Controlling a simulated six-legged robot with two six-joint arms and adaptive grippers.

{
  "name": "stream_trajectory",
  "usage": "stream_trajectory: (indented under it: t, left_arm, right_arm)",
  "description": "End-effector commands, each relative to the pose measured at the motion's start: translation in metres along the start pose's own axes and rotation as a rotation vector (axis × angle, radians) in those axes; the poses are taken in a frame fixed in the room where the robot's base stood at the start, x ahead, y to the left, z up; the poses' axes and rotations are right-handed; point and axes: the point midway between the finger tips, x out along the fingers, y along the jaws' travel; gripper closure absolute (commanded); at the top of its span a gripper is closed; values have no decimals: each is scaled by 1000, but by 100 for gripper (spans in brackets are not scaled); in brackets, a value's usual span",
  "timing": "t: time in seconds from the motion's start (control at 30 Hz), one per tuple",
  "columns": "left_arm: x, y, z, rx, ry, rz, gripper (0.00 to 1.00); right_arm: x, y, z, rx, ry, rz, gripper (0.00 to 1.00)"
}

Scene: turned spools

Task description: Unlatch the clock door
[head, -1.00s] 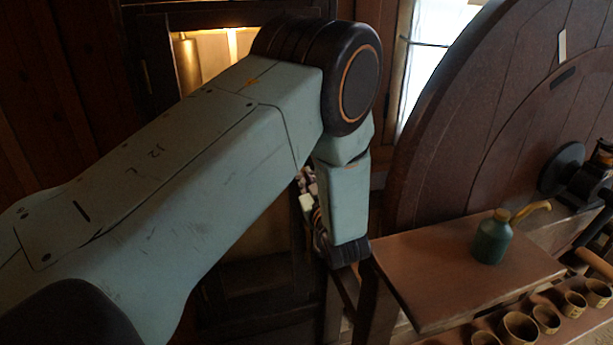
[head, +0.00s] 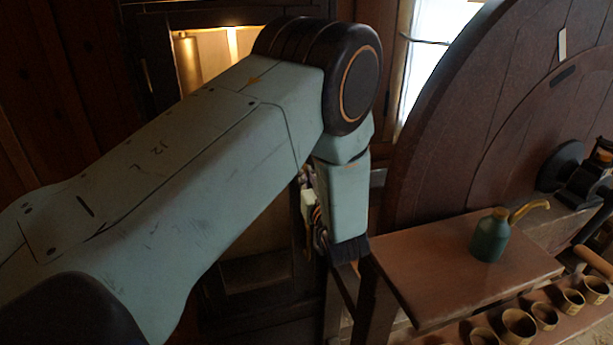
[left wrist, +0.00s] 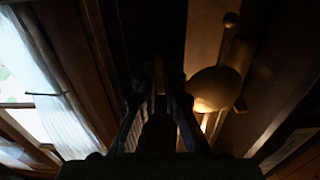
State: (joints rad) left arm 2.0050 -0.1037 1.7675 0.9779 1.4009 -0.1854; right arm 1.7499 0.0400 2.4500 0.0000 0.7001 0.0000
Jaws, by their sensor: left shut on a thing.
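The tall clock (head: 252,272) has a dark wooden case with a lit interior, behind my left arm in the head view. A brass cylinder (head: 187,62) hangs inside. In the left wrist view, a round pendulum bob (left wrist: 215,88) hangs on its rod beside the dark upright of the clock door (left wrist: 155,25). My left gripper (left wrist: 160,98) points at this upright, its fingers closed on a small dark part, apparently the door latch. Shadow hides the latch's exact shape. In the head view my forearm and wrist hide the fingers. My right gripper is not in view.
A bench (head: 455,270) on the right carries a green oil can (head: 491,236). Several small cups (head: 518,326) stand along a lower shelf. A big wooden wheel (head: 480,130) rises behind the bench. A bright window (head: 437,50) is between clock and wheel.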

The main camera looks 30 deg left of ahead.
Motion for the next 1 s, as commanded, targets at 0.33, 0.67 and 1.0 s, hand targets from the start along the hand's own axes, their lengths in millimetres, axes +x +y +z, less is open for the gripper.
stream_trajectory:
  t: [0.33, 0.67, 1.0]
  left_arm:
    - [0, 0, -1, -1, 1, 0, 69]
    - [-5, 1, 0, 0, 0, 1, 69]
    - [-53, 1, -1, 3, 3, 4, 69]
  right_arm:
    - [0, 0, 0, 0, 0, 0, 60]
    - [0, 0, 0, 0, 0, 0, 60]
    - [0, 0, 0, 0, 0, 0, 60]
